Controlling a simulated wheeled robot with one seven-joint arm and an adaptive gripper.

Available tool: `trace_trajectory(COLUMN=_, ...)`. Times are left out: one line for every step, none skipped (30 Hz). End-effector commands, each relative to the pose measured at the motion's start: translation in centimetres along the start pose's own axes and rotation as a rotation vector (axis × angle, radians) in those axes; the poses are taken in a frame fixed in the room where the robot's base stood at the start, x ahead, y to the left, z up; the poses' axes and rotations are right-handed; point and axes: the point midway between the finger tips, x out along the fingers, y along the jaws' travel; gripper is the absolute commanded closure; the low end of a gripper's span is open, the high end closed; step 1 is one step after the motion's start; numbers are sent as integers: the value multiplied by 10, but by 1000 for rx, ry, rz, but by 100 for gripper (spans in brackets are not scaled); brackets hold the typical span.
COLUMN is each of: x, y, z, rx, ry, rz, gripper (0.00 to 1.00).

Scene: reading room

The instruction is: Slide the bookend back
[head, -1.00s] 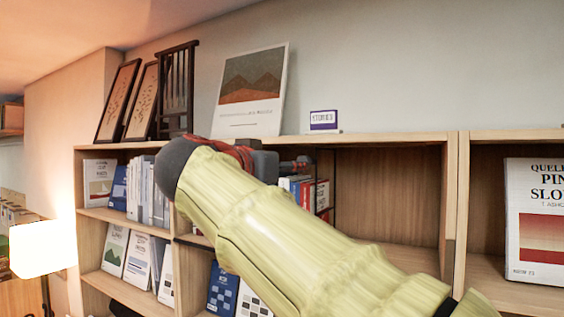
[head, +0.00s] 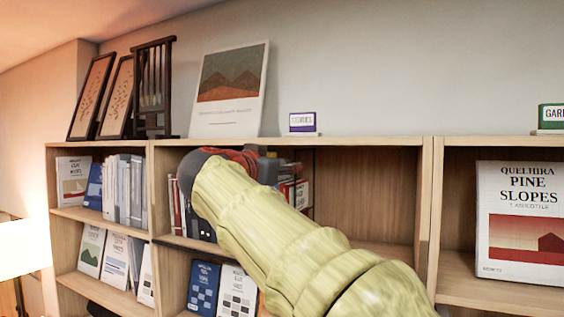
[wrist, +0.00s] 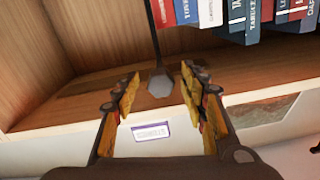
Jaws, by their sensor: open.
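The bookend (head: 314,190) shows in the head view as a thin dark upright in the middle shelf bay, right of a row of books (head: 301,195). My arm hides part of those books. In the wrist view, which looks upside down, the bookend (wrist: 160,88) is a dark thin bar ending in a grey faceted knob. My gripper (wrist: 159,97) is open, with one yellow-padded finger on each side of the knob. I cannot tell whether a finger touches it. In the head view my gripper (head: 285,166) is small and partly hidden behind my wrist, just under the top board.
The bay right of the bookend is empty up to its divider (head: 428,210). On the top board stand a purple-framed sign (head: 302,123), a mountain poster (head: 230,90) and dark frames (head: 153,88). A large book (head: 520,220) stands in the right bay.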

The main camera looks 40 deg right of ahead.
Motion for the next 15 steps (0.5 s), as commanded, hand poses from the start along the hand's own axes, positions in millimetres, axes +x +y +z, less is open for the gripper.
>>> trace_trajectory(x=1, y=0, z=0, rx=0, ry=0, rz=0, gripper=57)
trace_trajectory(x=1, y=0, z=0, rx=0, ry=0, rz=0, gripper=57)
trace_trajectory(x=1, y=0, z=0, rx=0, ry=0, rz=-1, gripper=57)
trace_trajectory(x=1, y=0, z=1, rx=-1, ry=0, rz=-1, gripper=57)
trace_trajectory(x=1, y=0, z=1, rx=-1, ry=0, rz=-1, gripper=57)
trace_trajectory(x=1, y=0, z=1, rx=-1, ry=0, rz=-1, gripper=57)
trace_trajectory(x=1, y=0, z=1, rx=-1, ry=0, rz=-1, gripper=57)
trace_trajectory(x=1, y=0, z=1, rx=-1, ry=0, rz=-1, gripper=57)
trace_trajectory(x=1, y=0, z=1, rx=-1, ry=0, rz=-1, gripper=60)
trace_trajectory(x=1, y=0, z=1, rx=-1, ry=0, rz=-1, gripper=61)
trace_trajectory(x=1, y=0, z=1, rx=-1, ry=0, rz=-1, gripper=63)
trace_trajectory(x=1, y=0, z=1, rx=-1, ry=0, rz=-1, gripper=65)
trace_trajectory(x=1, y=0, z=1, rx=-1, ry=0, rz=-1, gripper=67)
trace_trajectory(x=1, y=0, z=0, rx=-1, ry=0, rz=-1, gripper=69)
trace_trajectory(x=1, y=0, z=1, rx=-1, ry=0, rz=-1, gripper=71)
